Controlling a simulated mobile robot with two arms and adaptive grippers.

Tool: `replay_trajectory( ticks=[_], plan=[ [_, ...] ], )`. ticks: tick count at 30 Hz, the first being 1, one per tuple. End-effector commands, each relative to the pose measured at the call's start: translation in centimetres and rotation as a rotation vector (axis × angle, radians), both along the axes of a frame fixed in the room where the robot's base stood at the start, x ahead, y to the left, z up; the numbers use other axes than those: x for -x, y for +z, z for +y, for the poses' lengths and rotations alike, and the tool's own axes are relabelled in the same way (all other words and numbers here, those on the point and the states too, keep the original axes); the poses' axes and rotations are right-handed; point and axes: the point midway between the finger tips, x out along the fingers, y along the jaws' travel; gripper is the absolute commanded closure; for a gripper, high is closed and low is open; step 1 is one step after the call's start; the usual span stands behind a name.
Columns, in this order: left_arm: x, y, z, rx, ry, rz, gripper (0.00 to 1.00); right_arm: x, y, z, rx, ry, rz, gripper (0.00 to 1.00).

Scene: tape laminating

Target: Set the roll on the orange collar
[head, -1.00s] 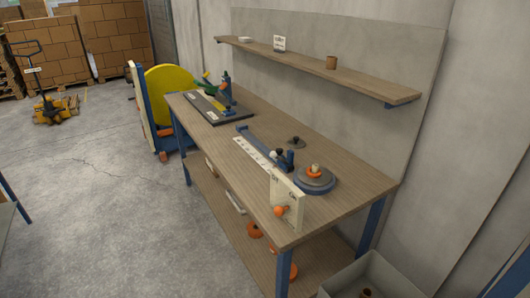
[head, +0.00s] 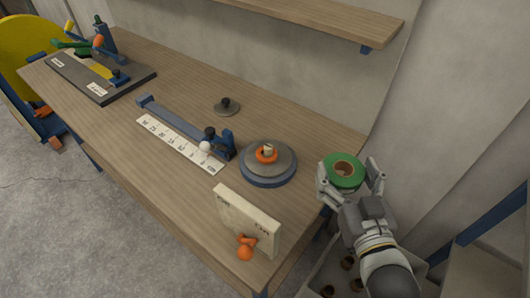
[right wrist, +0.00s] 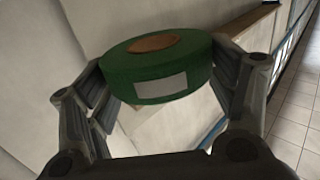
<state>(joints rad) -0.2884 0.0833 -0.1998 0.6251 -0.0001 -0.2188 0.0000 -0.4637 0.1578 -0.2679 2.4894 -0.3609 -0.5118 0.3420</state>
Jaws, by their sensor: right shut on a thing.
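The orange collar (head: 266,154) sits around a pale post at the centre of a round grey turntable (head: 283,165) with a blue base, on the bench. A green tape roll (head: 344,172) with a brown core is held by my right gripper (head: 348,176), to the right of the turntable and past the bench's right edge. In the right wrist view the roll (right wrist: 160,75) is between the two fingers, and a blank white label shows on its side. The roll is apart from the collar. My left gripper is not in view.
An upright cream board (head: 247,222) with an orange knob stands at the front edge. A blue guide with a ruler (head: 178,144) lies left of the turntable. A small dark knobbed disc (head: 227,108) lies behind. A bin with brown cores (head: 327,291) is below my right arm.

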Motion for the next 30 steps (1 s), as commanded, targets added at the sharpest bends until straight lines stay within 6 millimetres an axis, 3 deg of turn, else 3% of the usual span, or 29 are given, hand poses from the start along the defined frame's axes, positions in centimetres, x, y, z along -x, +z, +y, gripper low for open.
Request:
replay_trajectory(
  ticks=[1, 9, 18, 26, 30],
  plan=[
    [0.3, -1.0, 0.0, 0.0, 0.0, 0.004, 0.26, -0.8, 0.4, 0.8, 0.004, 0.032, -0.014, 0.46],
    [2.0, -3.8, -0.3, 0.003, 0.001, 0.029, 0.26, -3.5, 2.5, 5.0, 0.005, 0.205, -0.009, 0.46],
    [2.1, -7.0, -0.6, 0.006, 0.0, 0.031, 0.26, -4.4, 3.5, 9.6, 0.004, 0.412, -0.002, 0.46],
    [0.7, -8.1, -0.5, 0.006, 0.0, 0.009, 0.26, -4.4, 3.4, 11.3, -0.002, 0.5, 0.003, 0.46],
    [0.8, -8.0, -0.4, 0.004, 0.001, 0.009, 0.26, -6.3, 2.7, 11.8, -0.004, 0.504, 0.004, 0.46]
  ],
)
